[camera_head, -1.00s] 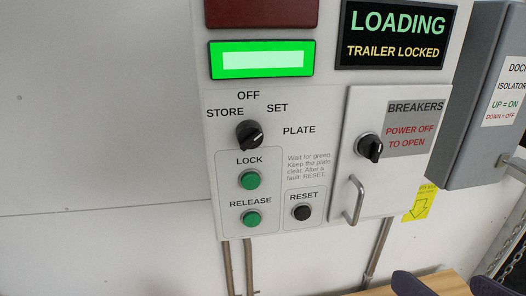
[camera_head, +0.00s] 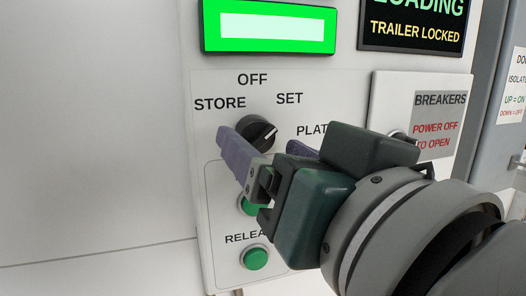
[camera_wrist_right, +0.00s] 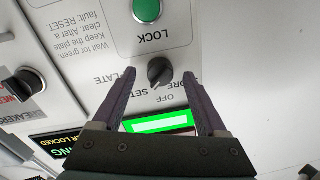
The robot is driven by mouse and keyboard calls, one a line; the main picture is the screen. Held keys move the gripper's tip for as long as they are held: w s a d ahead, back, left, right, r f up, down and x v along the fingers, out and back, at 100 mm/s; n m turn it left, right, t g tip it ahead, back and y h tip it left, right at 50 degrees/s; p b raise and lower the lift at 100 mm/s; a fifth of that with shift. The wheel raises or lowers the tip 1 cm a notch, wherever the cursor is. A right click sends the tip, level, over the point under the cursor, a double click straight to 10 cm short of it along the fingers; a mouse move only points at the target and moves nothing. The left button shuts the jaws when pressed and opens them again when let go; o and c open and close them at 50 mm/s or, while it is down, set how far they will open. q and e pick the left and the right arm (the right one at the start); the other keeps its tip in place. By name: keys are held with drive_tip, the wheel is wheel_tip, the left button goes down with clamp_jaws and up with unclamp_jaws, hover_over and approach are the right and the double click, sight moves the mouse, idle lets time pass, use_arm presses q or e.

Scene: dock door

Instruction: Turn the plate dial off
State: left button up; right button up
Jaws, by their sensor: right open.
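The plate dial (camera_head: 257,133) is a black round knob with a white pointer mark, below the printed words STORE, OFF and SET on the light grey panel (camera_head: 205,82). Its mark slants up and right, on the SET side and away from OFF. My right gripper (camera_head: 260,142) is open in front of the panel, with one purple finger on each side of the dial in the picture. In the right wrist view the dial (camera_wrist_right: 160,72) shows between the two spread fingertips. Contact cannot be made out. The gripper partly covers the word PLATE. My left gripper is out of view.
A lit green display (camera_head: 268,27) is above the dial. The LOCK button (camera_head: 247,205) is partly hidden behind my gripper, and the RELEASE button (camera_head: 255,257) is below it. The breaker door (camera_head: 388,90) is to the right, its black knob (camera_wrist_right: 24,84) clear in the wrist view.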

drive_tip(key=shift+w+a, duration=0.25)
drive_tip(key=shift+w, duration=0.3)
clamp_jaws()
